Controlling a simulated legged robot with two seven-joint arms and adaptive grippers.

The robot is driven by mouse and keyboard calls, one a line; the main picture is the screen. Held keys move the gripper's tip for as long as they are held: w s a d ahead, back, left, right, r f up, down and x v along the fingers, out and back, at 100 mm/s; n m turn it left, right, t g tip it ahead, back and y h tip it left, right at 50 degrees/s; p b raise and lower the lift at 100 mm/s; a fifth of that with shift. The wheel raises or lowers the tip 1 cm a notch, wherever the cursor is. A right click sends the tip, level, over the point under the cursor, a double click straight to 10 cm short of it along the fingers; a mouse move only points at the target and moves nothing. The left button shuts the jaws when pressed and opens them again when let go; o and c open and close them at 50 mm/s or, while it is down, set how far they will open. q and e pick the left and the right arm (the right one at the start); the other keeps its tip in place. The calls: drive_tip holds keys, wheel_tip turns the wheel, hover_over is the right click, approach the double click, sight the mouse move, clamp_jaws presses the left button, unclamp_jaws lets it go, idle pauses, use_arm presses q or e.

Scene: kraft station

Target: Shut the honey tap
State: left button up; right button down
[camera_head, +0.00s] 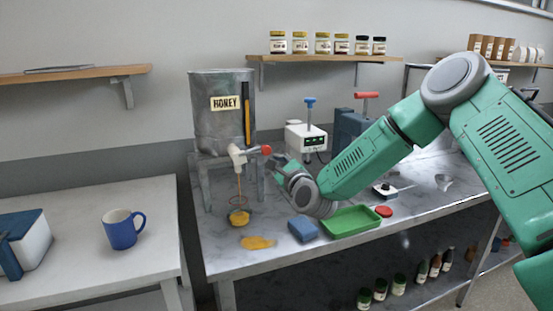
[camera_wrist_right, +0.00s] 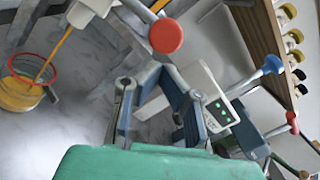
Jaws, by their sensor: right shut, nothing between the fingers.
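The metal honey tank (camera_head: 222,105) stands on the steel table. Its pale tap (camera_head: 237,155) has a lever ending in a red knob (camera_head: 266,150) pointing right. A honey stream (camera_head: 239,188) runs from the tap into a honey-filled jar (camera_head: 240,217) below. The wrist view also shows the red knob (camera_wrist_right: 166,36), the stream (camera_wrist_right: 55,55) and the jar (camera_wrist_right: 18,94). My right gripper (camera_head: 281,162) is shut and empty, just right of and slightly below the knob. In the wrist view the knob lies beyond the fingers (camera_wrist_right: 153,88); contact is not clear. My left gripper is not in view.
A honey puddle (camera_head: 258,242), blue sponge (camera_head: 303,229), green tray (camera_head: 351,220) and red lid (camera_head: 384,211) lie near the front. A white device (camera_head: 306,139) with a blue-topped post stands behind my gripper. A blue mug (camera_head: 123,231) stands on the left table.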

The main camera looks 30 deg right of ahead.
use_arm(q)
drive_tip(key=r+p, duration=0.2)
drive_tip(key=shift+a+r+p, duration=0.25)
drive_tip(key=shift+p, duration=0.05)
use_arm(e)
drive_tip(key=a+r+n, duration=0.4)
drive_tip(key=r+n, duration=0.4)
drive_tip(key=n, duration=0.2)
drive_tip(key=shift+w+r+n+g+y, duration=0.2)
drive_tip(key=shift+w+n+g+y, duration=0.1)
drive_tip(key=shift+w+n+y, duration=0.15)
idle(0.3)
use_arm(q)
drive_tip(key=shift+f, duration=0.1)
use_arm(e)
drive_tip(key=shift+d, duration=0.15)
